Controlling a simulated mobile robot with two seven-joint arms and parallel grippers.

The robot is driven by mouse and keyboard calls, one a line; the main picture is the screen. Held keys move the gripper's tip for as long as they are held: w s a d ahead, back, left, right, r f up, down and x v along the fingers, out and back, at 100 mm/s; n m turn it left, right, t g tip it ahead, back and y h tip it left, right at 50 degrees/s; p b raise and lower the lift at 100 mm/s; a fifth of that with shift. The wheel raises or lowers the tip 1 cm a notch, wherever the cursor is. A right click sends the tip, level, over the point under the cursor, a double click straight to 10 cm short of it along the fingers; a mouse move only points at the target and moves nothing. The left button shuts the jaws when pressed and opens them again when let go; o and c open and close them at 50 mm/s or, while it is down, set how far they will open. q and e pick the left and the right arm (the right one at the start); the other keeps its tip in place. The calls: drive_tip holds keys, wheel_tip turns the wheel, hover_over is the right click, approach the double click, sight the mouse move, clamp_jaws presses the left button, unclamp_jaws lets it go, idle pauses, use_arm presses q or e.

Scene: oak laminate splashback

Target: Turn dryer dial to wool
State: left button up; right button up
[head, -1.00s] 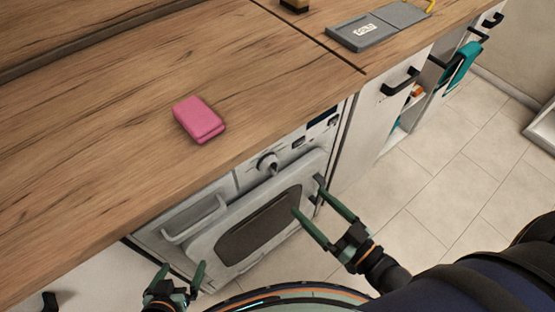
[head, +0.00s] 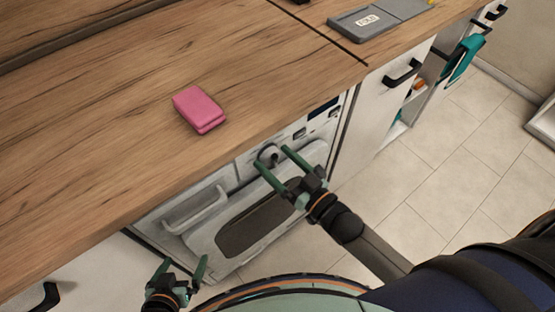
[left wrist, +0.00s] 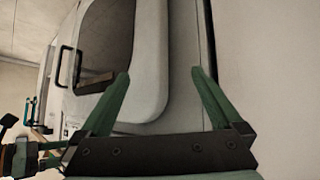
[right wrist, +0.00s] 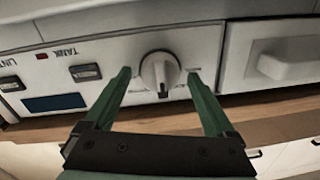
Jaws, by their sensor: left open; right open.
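The dryer dial (right wrist: 159,71) is a round light knob with a raised ridge on the dryer's white control panel (right wrist: 110,55). My right gripper (right wrist: 160,74) is open, with one fingertip on each side of the dial in the right wrist view. I cannot tell whether either finger touches it. In the head view the right gripper (head: 271,158) reaches the panel and its fingers flank the dial (head: 267,153). The wool mark cannot be made out. My left gripper (head: 186,262) is open and empty, low in front of the dryer door (head: 200,240).
A grey scale (head: 372,22) lies farther right. A drawer handle (head: 195,210) sits left of the dial. Tiled floor at right is clear.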

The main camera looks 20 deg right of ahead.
drive_tip(key=shift+c, duration=0.2)
drive_tip(key=c, duration=1.3)
